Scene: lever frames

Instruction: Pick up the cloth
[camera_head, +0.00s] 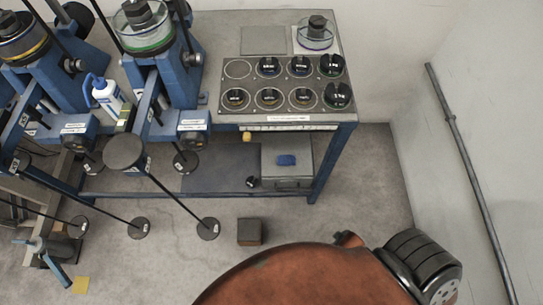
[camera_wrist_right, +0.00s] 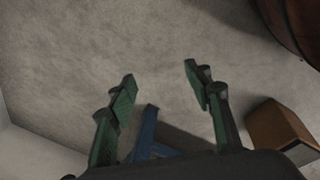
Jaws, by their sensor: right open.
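A small blue folded thing (camera_head: 286,160), which may be the cloth, lies on the grey box on the low shelf under the workbench. A flat yellow piece (camera_head: 81,284) lies on the floor at lower left; I cannot tell whether it is cloth. My right gripper (camera_wrist_right: 160,85) is open and empty in the right wrist view, with bare concrete floor beyond its fingers. Neither the blue thing nor the yellow piece can be made out in that view. My left gripper is not in view.
The workbench (camera_head: 215,48) carries blue lever frames and a panel of round weights. A grey box (camera_head: 288,183) stands on its shelf. A brown block (camera_head: 249,231) sits on the floor, also in the wrist view (camera_wrist_right: 283,135). A large reddish-brown rounded surface (camera_head: 310,278) fills the bottom.

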